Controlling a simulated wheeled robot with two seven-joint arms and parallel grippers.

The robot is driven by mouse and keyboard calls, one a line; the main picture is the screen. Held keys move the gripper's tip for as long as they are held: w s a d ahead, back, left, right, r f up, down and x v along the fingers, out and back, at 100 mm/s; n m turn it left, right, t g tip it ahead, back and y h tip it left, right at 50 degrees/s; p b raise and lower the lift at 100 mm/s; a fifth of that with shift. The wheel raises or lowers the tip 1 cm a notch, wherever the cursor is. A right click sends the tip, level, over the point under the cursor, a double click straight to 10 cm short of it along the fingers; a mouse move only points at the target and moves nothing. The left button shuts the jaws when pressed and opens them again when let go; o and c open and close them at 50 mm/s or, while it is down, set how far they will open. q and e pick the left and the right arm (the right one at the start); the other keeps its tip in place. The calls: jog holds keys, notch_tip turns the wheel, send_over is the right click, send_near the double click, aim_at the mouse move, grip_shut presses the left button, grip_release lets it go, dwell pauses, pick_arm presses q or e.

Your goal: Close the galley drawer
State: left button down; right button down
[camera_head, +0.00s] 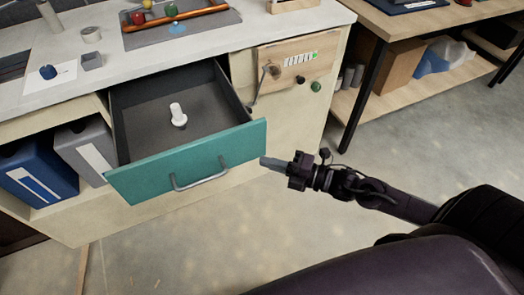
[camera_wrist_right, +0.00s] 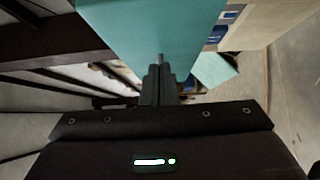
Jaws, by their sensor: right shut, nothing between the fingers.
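The galley drawer (camera_head: 186,165) stands pulled out of the counter, with a teal front and a grey metal handle (camera_head: 200,181). A white object (camera_head: 178,115) stands on the dark drawer floor. My right gripper (camera_head: 264,162) is shut and empty, with its tips close to the right end of the drawer front. Whether they touch it I cannot tell. In the right wrist view the shut fingers (camera_wrist_right: 158,72) point toward the teal panel (camera_wrist_right: 150,28). My left gripper is not in view.
The counter top (camera_head: 140,62) holds a tray of coloured balls and small items. Blue and grey binders (camera_head: 36,172) stand on an open shelf left of the drawer. A panel with a lever and knobs (camera_head: 285,72) is right of it. The floor in front is clear.

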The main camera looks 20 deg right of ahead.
aim_at(247, 147)
jog(key=shift+w+a, duration=0.15)
jog(key=shift+w, duration=1)
jog(key=shift+w+a, duration=0.1)
jog(key=shift+w, duration=1)
